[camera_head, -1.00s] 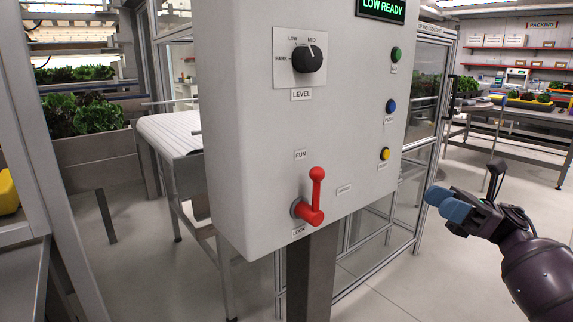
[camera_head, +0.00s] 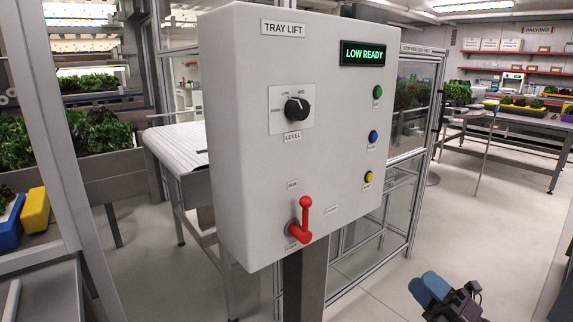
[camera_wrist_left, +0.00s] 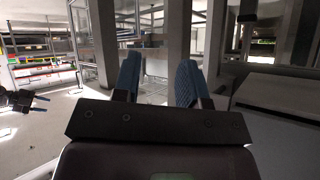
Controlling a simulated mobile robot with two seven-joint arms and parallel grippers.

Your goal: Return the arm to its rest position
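The grey tray lift control panel (camera_head: 240,130) stands in the middle of the head view, on a post. Its display (camera_head: 362,52) reads LOW READY. The black level knob (camera_head: 297,109) and the red lever (camera_head: 302,222) are on its front; the lever's handle points up. My right gripper (camera_head: 430,288) is at the lower right, apart from the panel, with blue fingertips and nothing held. It also shows at the left of the left wrist view (camera_wrist_left: 40,104), its tips apart. My left gripper (camera_wrist_left: 158,82) is open and empty in its wrist view, and outside the head view.
Green, blue and yellow buttons (camera_head: 370,177) line the panel's right side. A white conveyor table (camera_head: 178,150) and lettuce trays stand behind left. A framed glass enclosure (camera_head: 415,150) is behind the panel. Packing tables (camera_head: 520,125) stand at the back right. The floor at right is clear.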

